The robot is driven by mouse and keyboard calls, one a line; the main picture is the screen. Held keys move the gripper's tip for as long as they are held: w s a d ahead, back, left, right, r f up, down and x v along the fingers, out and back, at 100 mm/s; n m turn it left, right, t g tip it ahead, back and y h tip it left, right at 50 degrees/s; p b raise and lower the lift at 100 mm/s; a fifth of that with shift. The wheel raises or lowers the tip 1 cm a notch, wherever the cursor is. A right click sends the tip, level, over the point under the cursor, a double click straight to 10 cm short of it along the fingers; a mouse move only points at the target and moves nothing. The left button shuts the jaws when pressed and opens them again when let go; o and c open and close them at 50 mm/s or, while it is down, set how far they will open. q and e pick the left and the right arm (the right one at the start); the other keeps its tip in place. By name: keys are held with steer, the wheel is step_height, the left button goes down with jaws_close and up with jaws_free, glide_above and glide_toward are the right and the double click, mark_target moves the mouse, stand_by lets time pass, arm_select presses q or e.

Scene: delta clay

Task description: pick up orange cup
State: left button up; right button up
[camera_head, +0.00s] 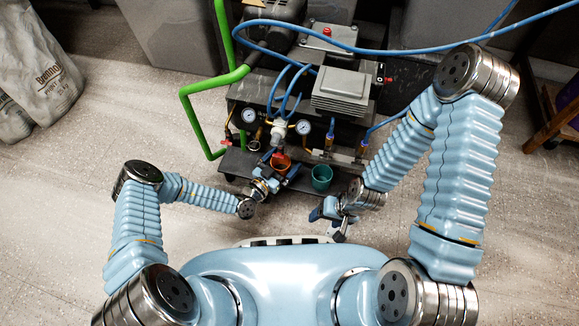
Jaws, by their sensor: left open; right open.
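The orange cup (281,166) stands on the dark lower shelf of the machine, near its front. My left gripper (281,171) is open at the cup, with its fingers around or just over the rim; I cannot tell whether they touch it. Part of the cup is hidden by the gripper. My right gripper (325,212) is open and empty, lower and to the right, in front of the shelf.
A teal cup (321,177) stands on the shelf just right of the orange cup. The machine (341,88) with gauges, blue hoses and a green pipe (187,108) rises behind.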

arm_select(q)
steer(key=shift+w+d, duration=0.15)
steer(key=shift+w, duration=0.05)
steer(key=c, duration=1.1)
